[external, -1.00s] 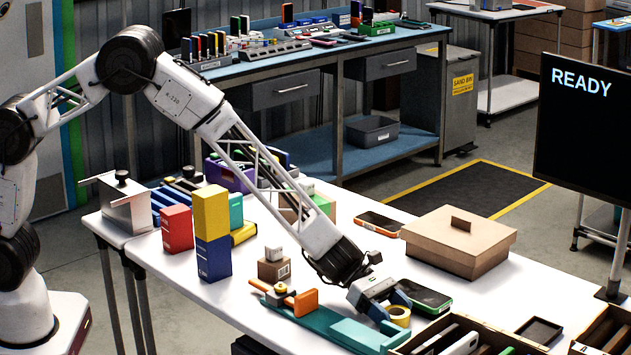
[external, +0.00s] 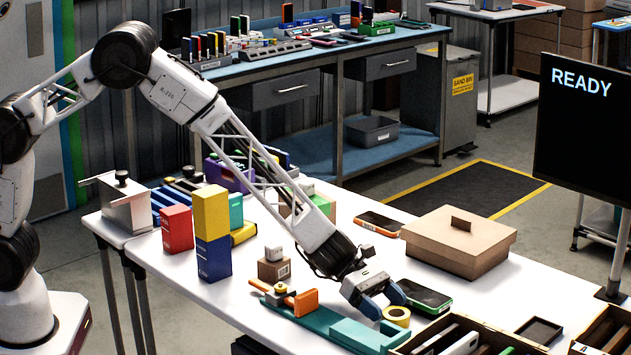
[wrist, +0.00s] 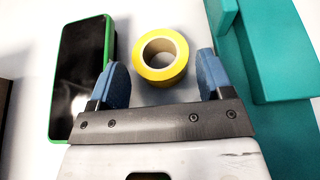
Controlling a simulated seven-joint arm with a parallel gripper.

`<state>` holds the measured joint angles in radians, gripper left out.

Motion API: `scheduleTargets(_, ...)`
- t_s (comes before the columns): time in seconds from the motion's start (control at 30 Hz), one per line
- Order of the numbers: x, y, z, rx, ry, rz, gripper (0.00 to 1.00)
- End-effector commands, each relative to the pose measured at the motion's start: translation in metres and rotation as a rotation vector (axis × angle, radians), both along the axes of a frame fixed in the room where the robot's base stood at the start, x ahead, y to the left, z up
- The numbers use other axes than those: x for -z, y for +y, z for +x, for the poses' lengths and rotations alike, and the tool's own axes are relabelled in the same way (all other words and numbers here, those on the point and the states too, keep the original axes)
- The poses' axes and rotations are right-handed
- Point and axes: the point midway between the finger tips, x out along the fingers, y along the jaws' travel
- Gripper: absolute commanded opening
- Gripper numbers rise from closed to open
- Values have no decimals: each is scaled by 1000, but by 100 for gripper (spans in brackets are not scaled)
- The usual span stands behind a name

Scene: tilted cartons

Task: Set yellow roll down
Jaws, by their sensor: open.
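The yellow roll (external: 397,316) lies flat on the white table, beside the teal fixture. In the wrist view the yellow roll (wrist: 160,57) shows as a ring with a pale core. My gripper (external: 382,303) is low over the table, just behind the roll. In the wrist view my gripper (wrist: 160,82) is open, its two blue fingers spread wide. The roll is ahead of the fingers and roughly centred between their tips, with a gap on each side. Nothing is held.
A green-edged phone (external: 426,296) lies close on the right of the roll; the teal fixture (external: 345,333) is close on the left. An open divided box (external: 455,340) stands at the front right. A lidded cardboard box (external: 460,245) stands behind the phone.

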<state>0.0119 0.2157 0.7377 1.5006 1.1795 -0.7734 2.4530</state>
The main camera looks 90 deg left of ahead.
Motion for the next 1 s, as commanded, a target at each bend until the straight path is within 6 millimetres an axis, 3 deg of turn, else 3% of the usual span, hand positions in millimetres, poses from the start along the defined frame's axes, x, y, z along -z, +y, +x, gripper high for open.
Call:
scheduleTargets(0.6, -32, 51, -51, -1, -2, 0, 73)
scheduleTargets(1.0, -39, 64, -64, 0, -1, -1, 73)
